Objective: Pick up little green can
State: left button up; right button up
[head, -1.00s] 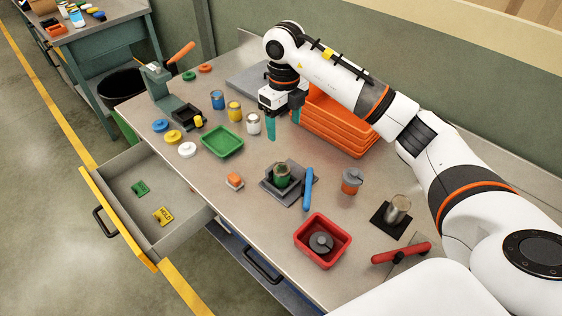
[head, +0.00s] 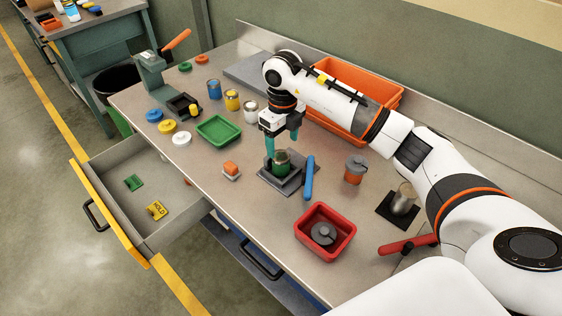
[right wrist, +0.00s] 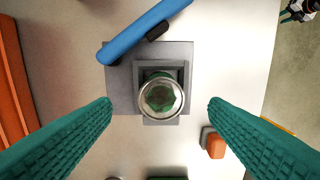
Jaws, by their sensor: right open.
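The little green can (head: 281,162) stands upright in a dark grey square holder (head: 291,181) on the workbench. In the right wrist view the can (right wrist: 161,96) shows from above, with a pale metal rim and a green inside. My right gripper (head: 283,148) is open just above and behind the can. In the right wrist view its two teal fingers (right wrist: 160,112) are spread wide, one on each side, with the can between and beyond them, not touched.
A blue handle (head: 309,178) lies right beside the holder. An orange crate stack (head: 345,115) stands behind. A red tray (head: 325,232), green tray (head: 219,130) and small orange-topped block (head: 231,170) are nearby. An open drawer (head: 150,245) juts out at the left.

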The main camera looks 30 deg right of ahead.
aim_at(282, 156)
notch_tip(282, 156, down, 2)
jog(key=shift+f+p, duration=0.25)
jog(key=shift+p, duration=0.05)
jog(key=shift+f+p, duration=0.35)
notch_tip(282, 156, down, 4)
jog(key=shift+r+p, duration=0.2)
jog(key=shift+p, duration=0.6)
jog(key=shift+f, duration=0.4)
pick_arm(q)
jog(key=r, duration=0.1)
jog(key=s+r, duration=0.1)
jog(key=r, duration=0.1)
jog(key=shift+s+r, duration=0.1)
jog(key=shift+s, duration=0.05)
pick_arm(e)
jog(key=shift+c, duration=0.3)
jog(key=c, duration=1.1)
